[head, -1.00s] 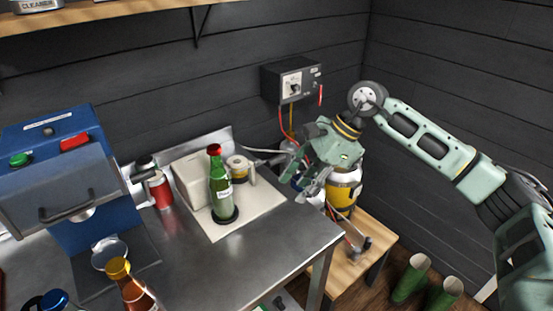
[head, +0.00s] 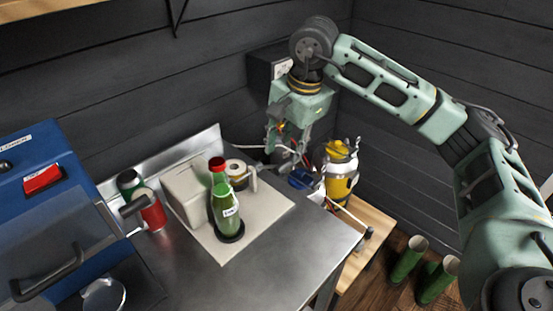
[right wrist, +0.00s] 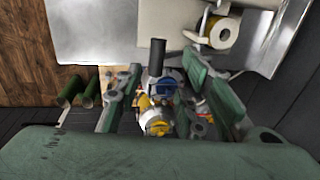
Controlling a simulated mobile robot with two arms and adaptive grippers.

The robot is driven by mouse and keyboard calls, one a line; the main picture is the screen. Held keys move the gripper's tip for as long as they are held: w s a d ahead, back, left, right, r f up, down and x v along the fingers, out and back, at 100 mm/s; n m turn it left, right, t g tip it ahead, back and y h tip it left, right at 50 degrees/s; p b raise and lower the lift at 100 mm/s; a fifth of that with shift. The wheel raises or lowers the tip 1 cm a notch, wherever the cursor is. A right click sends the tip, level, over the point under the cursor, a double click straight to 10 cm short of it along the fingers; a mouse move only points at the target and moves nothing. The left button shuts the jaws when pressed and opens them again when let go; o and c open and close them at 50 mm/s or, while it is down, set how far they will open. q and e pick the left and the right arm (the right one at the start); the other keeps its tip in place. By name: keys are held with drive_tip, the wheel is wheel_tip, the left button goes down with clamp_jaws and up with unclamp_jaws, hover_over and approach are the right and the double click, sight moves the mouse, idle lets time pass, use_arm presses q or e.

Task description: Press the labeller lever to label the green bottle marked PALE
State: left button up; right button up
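The cream labeller (head: 184,192) stands on a pale base plate (head: 268,214) on the steel table, with a label roll (head: 236,169) at its side. A pale grey lever-like piece (head: 253,180) shows beside the roll. The green bottle (head: 226,208) has a red cap and a white label, its print too small to read, and stands upright on a dark ring. My right gripper (head: 287,160) points down to the right of the labeller, not touching the bottle. In the right wrist view its fingers (right wrist: 160,85) are apart, with a dark cylinder (right wrist: 157,57) showing between them. My left gripper is out of view.
A blue machine (head: 60,215) with a red switch fills the left. A yellow and silver container (head: 340,172) is beyond the table's right edge.

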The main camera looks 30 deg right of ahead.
sight(287, 162)
wheel_tip(287, 162, down, 4)
drive_tip(key=shift+r+p, duration=0.15)
drive_tip(key=shift+p, duration=0.4)
drive_tip(key=shift+w+a+f, duration=0.1)
drive_tip(key=shift+w+f, duration=0.05)
drive_tip(key=shift+f, duration=0.4)
drive_tip(key=shift+w+f, duration=0.15)
drive_tip(key=shift+f, duration=0.4)
drive_tip(key=shift+w+f+p, duration=0.1)
drive_tip(key=shift+f+p, duration=0.2)
drive_tip(key=shift+f, duration=0.15)
drive_tip(key=c, duration=0.5)
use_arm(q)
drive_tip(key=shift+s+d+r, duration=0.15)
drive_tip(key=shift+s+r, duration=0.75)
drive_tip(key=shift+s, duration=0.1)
use_arm(e)
clamp_jaws()
